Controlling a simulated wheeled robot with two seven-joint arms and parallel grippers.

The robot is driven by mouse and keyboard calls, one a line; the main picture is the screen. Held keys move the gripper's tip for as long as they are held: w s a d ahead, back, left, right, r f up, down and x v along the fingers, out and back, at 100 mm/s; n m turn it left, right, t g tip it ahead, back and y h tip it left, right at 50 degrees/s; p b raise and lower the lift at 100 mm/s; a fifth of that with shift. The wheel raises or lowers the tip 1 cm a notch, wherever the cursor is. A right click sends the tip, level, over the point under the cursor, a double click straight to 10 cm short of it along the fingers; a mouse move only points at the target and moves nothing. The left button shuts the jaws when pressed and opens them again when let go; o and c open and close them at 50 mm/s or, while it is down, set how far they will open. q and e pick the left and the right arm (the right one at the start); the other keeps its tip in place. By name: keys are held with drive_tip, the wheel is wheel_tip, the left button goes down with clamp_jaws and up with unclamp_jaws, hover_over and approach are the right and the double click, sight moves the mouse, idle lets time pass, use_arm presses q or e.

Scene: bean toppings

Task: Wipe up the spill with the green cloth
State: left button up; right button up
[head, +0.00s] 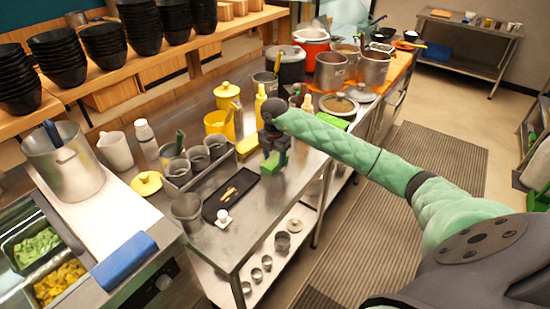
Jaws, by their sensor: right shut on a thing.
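My right gripper (273,152) is over the steel counter (290,190), reaching in from the right. It is shut on a green cloth (269,165), which shows just below its fingers, by the right edge of a black tray. I cannot tell whether the cloth touches the counter. I cannot make out a spill; it may be hidden behind the gripper or too small to see. My left gripper is not in view.
The black tray (211,207) holds small tan pieces. A grey divided holder (179,181), yellow bottle (260,104) and yellow container (214,124) stand near. A blue folded cloth (125,261) lies front left. Pots (330,74) stand at the back. The counter's front right is clear.

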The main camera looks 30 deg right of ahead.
drive_tip(key=shift+s, duration=0.15)
drive_tip(key=shift+s+d+f, duration=0.1)
drive_tip(key=shift+s+d, duration=0.2)
drive_tip(key=shift+s, duration=0.45)
drive_tip(key=shift+s+d+r, duration=0.1)
drive_tip(key=shift+s+d, duration=0.25)
drive_tip(key=shift+s, duration=0.4)
drive_tip(key=shift+s+d+f, duration=0.1)
drive_tip(key=shift+s+d, duration=0.2)
drive_tip(key=shift+s, duration=0.45)
drive_tip(key=shift+w, duration=0.1)
drive_tip(key=shift+w+a+b, duration=0.15)
drive_tip(key=shift+w+a, duration=0.15)
drive_tip(key=shift+w, duration=0.45)
drive_tip(key=shift+w+a+b, duration=0.2)
drive_tip(key=shift+w+a, duration=0.15)
drive_tip(key=shift+w, duration=0.4)
drive_tip(key=shift+w+a+b, duration=0.15)
drive_tip(key=shift+w+a, duration=0.15)
drive_tip(key=shift+w, duration=0.45)
drive_tip(key=shift+r+p, duration=1.75)
drive_tip(key=shift+r, duration=2.3)
